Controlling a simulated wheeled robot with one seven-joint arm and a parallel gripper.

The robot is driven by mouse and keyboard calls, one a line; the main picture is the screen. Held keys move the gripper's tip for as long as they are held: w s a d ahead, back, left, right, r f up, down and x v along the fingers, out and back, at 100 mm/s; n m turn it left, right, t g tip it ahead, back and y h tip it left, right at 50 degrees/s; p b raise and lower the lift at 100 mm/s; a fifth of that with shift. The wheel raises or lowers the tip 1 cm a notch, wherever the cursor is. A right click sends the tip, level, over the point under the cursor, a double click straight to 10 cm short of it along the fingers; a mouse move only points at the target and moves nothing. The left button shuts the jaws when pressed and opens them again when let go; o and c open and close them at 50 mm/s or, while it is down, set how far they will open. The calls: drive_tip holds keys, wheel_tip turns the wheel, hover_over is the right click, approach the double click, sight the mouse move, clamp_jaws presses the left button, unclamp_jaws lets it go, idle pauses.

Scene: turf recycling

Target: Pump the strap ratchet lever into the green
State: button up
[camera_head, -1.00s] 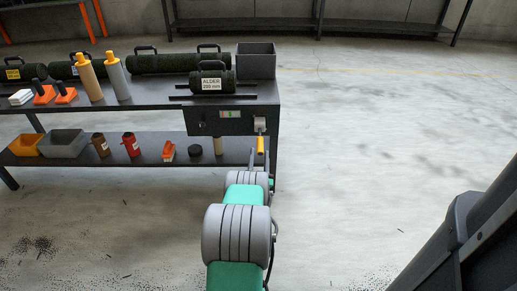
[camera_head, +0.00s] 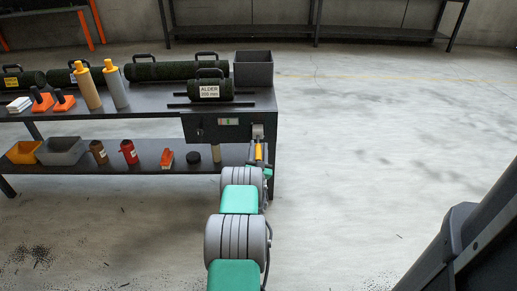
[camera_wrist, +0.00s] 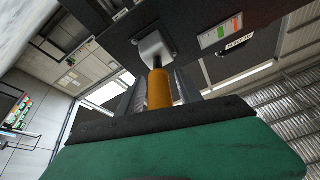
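The ratchet lever has a yellow-orange handle (camera_head: 258,152) that hangs down from a grey bracket (camera_head: 257,131) at the front right of the black bench unit. My gripper (camera_head: 258,158) is at the handle, with one finger on each side of it. In the wrist view the orange handle (camera_wrist: 159,90) stands between the two grey fingers, below the bracket (camera_wrist: 153,46). Whether the fingers press on it cannot be told. A small gauge (camera_head: 229,122) sits left of the bracket. In the wrist view the gauge (camera_wrist: 222,33) shows green and orange-red bands; its reading is unclear.
A turf roll labelled ALDER (camera_head: 210,90) lies on the bench top (camera_head: 150,98) above the unit. Several bottles and trays sit on the lower shelf (camera_head: 120,163). The floor to the right (camera_head: 370,150) is clear.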

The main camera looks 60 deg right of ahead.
clamp_jaws()
idle(1.2)
